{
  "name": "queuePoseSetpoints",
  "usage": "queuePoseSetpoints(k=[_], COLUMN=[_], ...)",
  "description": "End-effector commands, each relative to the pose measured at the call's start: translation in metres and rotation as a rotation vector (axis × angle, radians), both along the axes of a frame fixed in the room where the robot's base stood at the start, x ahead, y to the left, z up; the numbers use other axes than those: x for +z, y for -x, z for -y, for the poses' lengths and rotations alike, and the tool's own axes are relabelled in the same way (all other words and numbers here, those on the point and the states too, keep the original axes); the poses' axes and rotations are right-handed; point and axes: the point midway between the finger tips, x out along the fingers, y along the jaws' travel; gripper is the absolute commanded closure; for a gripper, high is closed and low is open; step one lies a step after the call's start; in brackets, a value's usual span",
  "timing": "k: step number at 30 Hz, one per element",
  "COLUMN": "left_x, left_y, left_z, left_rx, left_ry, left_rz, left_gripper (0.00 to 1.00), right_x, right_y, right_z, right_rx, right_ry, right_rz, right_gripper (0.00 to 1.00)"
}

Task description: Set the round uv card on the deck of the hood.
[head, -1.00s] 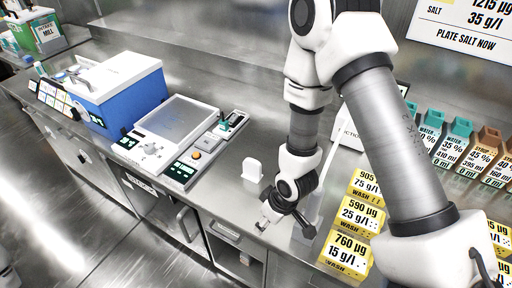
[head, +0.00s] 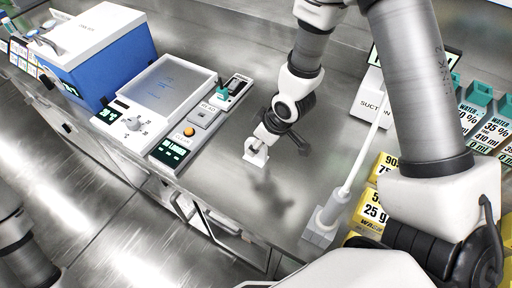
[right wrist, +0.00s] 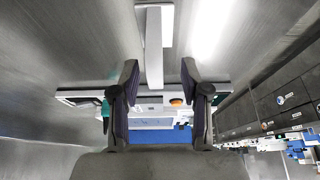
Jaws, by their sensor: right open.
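No round uv card can be made out for certain, and nothing in view is marked as the hood. A small white upright tab (head: 256,158) stands on the steel bench in the head view. In the right wrist view a white T-shaped piece (right wrist: 154,50), seemingly this tab, shows ahead of and between the fingers. My right gripper (head: 262,141) is right at the tab in the head view. In the right wrist view the right gripper (right wrist: 157,85) is open, with nothing clearly held. My left gripper is not in view.
Left of the gripper stand a control panel (head: 205,115) with an orange button, a flat-topped unit (head: 165,85) and a blue box (head: 105,70). A suction wand (head: 335,205) stands on the right, near yellow wash boxes (head: 372,213). Bare bench (head: 240,195) lies in front.

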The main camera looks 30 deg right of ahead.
Motion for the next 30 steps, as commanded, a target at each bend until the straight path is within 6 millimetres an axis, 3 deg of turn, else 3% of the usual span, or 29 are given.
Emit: queuePoseSetpoints(k=[7, 14, 16, 18, 19, 30], left_x=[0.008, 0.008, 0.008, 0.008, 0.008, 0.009], left_y=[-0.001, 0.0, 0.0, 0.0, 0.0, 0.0], left_z=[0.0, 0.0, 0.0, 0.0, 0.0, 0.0], left_rx=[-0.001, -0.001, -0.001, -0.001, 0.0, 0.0], left_ry=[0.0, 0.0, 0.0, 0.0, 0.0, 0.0], left_rz=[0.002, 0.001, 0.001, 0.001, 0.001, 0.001], left_gripper=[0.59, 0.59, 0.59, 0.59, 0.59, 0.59], right_x=[-0.039, -0.044, -0.044, -0.044, -0.044, -0.043], right_y=[-0.013, -0.014, -0.014, -0.014, -0.015, -0.014], right_z=[-0.006, -0.007, -0.007, -0.007, -0.007, -0.007], right_rx=[0.0, -0.001, -0.001, -0.001, -0.001, -0.001], right_ry=[0.001, -0.001, -0.001, -0.001, 0.0, 0.0], right_rz=[-0.001, 0.001, 0.001, 0.001, 0.001, 0.0], right_gripper=[0.54, 0.54, 0.72, 0.97, 1.0, 1.0])
